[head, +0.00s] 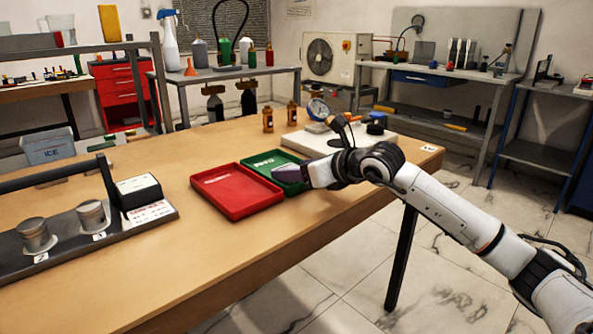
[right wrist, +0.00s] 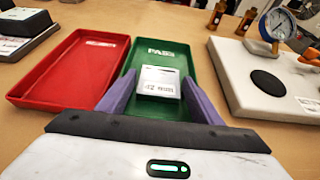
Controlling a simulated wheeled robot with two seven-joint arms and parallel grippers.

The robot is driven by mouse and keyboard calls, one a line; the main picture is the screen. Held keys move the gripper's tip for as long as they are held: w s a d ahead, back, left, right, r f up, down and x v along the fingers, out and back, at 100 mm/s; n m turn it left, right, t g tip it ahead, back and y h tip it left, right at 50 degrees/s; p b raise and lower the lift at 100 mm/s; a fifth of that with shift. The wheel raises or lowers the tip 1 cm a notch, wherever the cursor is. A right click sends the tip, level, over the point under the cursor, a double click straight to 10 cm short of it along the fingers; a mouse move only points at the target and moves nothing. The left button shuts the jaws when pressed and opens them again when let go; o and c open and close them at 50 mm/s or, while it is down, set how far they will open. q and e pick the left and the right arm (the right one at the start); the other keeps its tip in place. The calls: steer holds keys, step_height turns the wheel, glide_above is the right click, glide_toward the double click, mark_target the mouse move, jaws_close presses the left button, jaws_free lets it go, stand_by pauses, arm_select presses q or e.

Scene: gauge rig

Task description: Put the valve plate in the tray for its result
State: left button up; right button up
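The valve plate (right wrist: 159,80), a small pale plate with a printed label, shows in the right wrist view. It lies in the green tray marked PASS (right wrist: 124,100), which also shows in the head view (head: 262,158). My right gripper (right wrist: 158,82) has its purple fingers apart, one on each side of the plate, with narrow gaps beside it. In the head view my right gripper (head: 308,173) is low over the green tray's right part and hides the plate. The red tray (right wrist: 75,97) is empty, left of the green one. My left gripper is not in view.
A dial gauge (head: 318,109) stands on a white base (head: 300,142) behind the green tray. Two small brown bottles (head: 268,120) stand near it. A dark rack (head: 150,222) with metal weights is at left. The wooden table's front (head: 190,275) is clear.

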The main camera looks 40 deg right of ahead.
steer(key=shift+r, duration=0.1)
steer(key=v, duration=0.7)
steer(key=shift+f, duration=0.2)
steer(key=v, duration=0.3)
steer(key=shift+w+a+b, duration=0.1)
steer(key=shift+b, duration=0.3)
steer(key=shift+v, duration=0.95)
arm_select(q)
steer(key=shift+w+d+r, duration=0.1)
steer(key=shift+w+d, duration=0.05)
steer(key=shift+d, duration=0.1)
arm_select(e)
steer(key=shift+r, duration=0.15)
